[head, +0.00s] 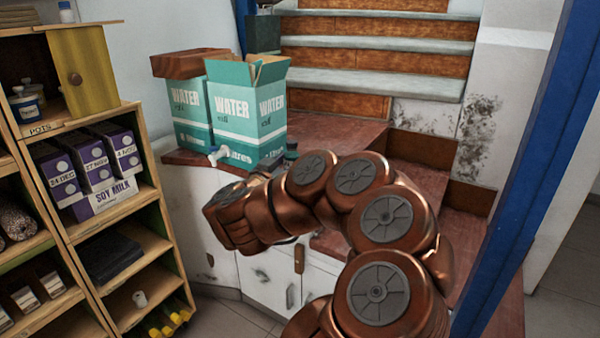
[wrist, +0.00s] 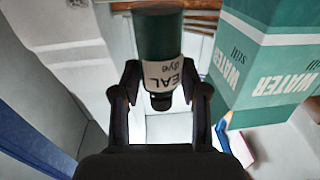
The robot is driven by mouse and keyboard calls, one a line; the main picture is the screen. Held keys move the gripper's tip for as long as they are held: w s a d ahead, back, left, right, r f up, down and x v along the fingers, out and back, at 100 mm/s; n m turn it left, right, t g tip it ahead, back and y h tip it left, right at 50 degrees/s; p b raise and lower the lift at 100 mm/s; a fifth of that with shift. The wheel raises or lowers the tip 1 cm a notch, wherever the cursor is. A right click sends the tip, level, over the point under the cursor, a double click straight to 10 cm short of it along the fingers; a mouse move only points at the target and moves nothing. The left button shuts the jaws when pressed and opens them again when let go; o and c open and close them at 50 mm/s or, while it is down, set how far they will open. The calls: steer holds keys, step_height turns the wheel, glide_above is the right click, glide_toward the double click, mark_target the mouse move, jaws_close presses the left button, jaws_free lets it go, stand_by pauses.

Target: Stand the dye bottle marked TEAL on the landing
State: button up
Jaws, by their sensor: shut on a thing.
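The dye bottle (wrist: 160,38) is dark teal with a white label reading TEAL dye. In the wrist view, its lettering and the box lettering are upside down, and its dark cap points down the picture. My gripper (wrist: 159,82) is shut on the bottle near the label and cap. A reddish-brown surface (head: 340,137) lies at the foot of the stairs and looks like the landing.
Teal WATER boxes (head: 247,112) stand on the left of the surface; one has an open top and a brown tray (head: 189,64) sits above another. Wooden shelves (head: 130,255) with soy milk cartons are at left. A blue post (head: 535,160) rises at right.

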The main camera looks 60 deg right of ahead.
steer(key=shift+w+d+f+b, duration=0.65)
steer(key=shift+w+d+f, duration=0.25)
steer(key=shift+d, duration=1.55)
steer(key=shift+w+d+f+b, duration=0.7)
steer(key=shift+w+d, duration=0.25)
steer(key=shift+d, duration=1.45)
steer(key=shift+w+d+f+b, duration=0.6)
steer(key=shift+w+d+f, duration=0.3)
steer(key=shift+d, duration=1.55)
steer(key=o, duration=1.3)
steer(key=shift+f, duration=0.15)
steer(key=shift+c, duration=0.2)
steer(key=shift+a+r, duration=0.15)
steer(key=shift+r, duration=0.05)
steer(key=s+a+p, duration=0.1)
steer(key=a+p, duration=0.1)
steer(key=a, duration=0.9)
steer(key=shift+s+a, duration=0.15)
steer(key=shift+a, duration=0.2)
